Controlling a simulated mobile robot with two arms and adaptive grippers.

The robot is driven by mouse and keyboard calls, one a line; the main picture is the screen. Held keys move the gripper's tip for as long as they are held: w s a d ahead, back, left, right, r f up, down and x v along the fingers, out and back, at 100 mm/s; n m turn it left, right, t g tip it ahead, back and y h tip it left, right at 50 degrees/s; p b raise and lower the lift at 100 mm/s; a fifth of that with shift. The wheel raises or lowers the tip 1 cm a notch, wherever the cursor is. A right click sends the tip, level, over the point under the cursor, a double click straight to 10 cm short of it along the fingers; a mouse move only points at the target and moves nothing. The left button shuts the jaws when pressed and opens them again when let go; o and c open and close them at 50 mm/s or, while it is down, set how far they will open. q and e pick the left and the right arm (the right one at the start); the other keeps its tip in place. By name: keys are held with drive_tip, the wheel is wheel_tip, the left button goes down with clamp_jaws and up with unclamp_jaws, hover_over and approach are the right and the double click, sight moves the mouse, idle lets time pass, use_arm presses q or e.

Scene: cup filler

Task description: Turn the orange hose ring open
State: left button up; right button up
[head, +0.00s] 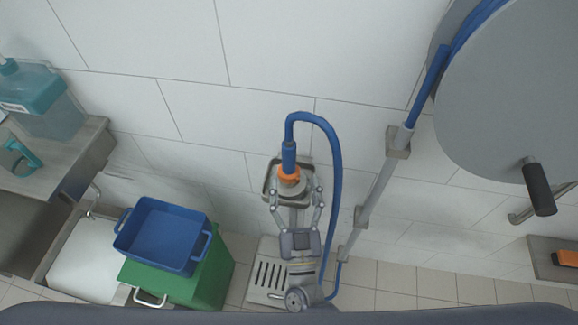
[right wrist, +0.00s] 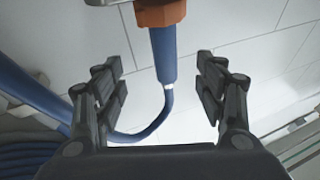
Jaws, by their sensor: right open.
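The orange hose ring (head: 289,174) sits at the lower end of the blue hose's thick end piece (head: 288,155), in front of a square metal wall fitting. In the right wrist view the orange ring (right wrist: 161,13) is at the top edge, partly cut off, with the blue hose (right wrist: 165,58) running down from it. My right gripper (head: 294,188) is open, its fingers on either side of the ring area. In the right wrist view its open fingers (right wrist: 160,82) stand left and right of the hose, apart from it. My left gripper is not in view.
The hose loops right beside a grey pipe (head: 375,190). A blue crate (head: 163,232) on a green box (head: 217,272) stands left. A large grey drum with a black handle (head: 539,188) is at right. A teal bottle (head: 45,105) stands on the left shelf.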

sight(289, 179)
drive_tip(key=s+a+f+m+g+h, duration=0.1)
drive_tip(key=s+a+f+g+h, duration=0.1)
drive_tip(key=s+f+g, duration=0.15)
drive_tip(key=w, duration=0.7)
drive_tip(key=w+p, duration=0.1)
drive_tip(key=w, duration=0.3)
drive_tip(key=shift+d+r, duration=0.15)
drive_tip(key=shift+d, duration=0.2)
drive_tip(key=c, duration=1.1)
